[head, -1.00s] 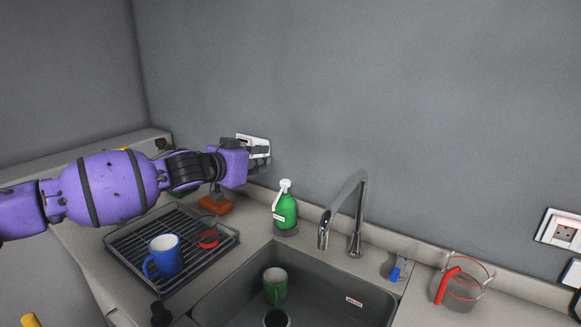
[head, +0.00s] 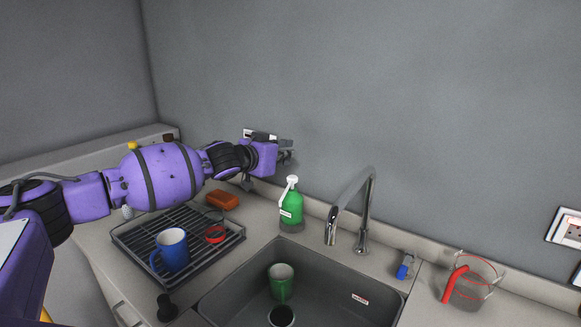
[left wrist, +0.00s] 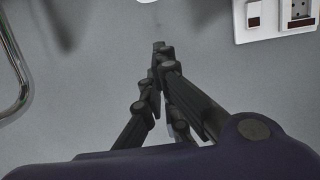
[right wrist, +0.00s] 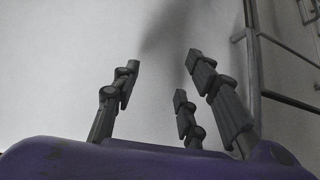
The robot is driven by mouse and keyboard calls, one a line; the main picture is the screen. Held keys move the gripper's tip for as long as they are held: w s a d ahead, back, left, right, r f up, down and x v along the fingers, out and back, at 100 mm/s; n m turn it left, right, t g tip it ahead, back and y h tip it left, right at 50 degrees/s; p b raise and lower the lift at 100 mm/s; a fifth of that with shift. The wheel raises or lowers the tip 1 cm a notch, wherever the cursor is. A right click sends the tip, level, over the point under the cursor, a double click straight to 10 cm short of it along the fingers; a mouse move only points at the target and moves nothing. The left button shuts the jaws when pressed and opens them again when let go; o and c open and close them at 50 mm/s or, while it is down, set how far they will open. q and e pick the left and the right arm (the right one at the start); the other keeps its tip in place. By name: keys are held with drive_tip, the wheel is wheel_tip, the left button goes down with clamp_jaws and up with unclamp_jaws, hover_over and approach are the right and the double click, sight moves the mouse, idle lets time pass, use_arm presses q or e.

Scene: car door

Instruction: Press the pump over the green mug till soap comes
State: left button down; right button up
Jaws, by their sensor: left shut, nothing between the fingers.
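The green soap bottle (head: 291,211) with its white pump head (head: 292,180) stands upright on the counter behind the sink. The green mug (head: 281,284) stands upright inside the sink, in front of and below the bottle. My left gripper (head: 287,152) is shut and empty, a little above the pump head and apart from it. In the left wrist view its fingers (left wrist: 163,52) are together against the grey background, and the bottle is not seen. My right gripper (right wrist: 160,70) shows only in its wrist view, with its fingers spread and nothing between them.
The chrome tap (head: 366,205) rises just right of the bottle. A dish rack (head: 133,240) with a blue mug (head: 171,250) is at left, near an orange-brown block (head: 222,199). The sink (head: 335,295) opens in front. A red-handled glass jug (head: 468,290) is at right.

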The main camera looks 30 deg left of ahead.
sight(290, 181)
use_arm(q)
drive_tip(key=shift+w+d+f, duration=0.1)
drive_tip(key=shift+w+f, duration=0.35)
drive_tip(key=shift+f, duration=0.2)
drive_tip(key=shift+w+d+f, duration=0.1)
drive_tip(key=shift+w+f, duration=0.35)
drive_tip(key=shift+f, duration=1.15)
drive_tip(key=shift+f, duration=0.1)
drive_tip(key=shift+f, duration=0.9)
drive_tip(key=shift+s+f, duration=0.1)
drive_tip(key=shift+s+a, duration=0.2)
drive_tip(key=shift+s, duration=0.3)
drive_tip(key=v, duration=1.1)
drive_tip(key=shift+r, duration=0.4)
drive_tip(key=shift+w+d, duration=0.1)
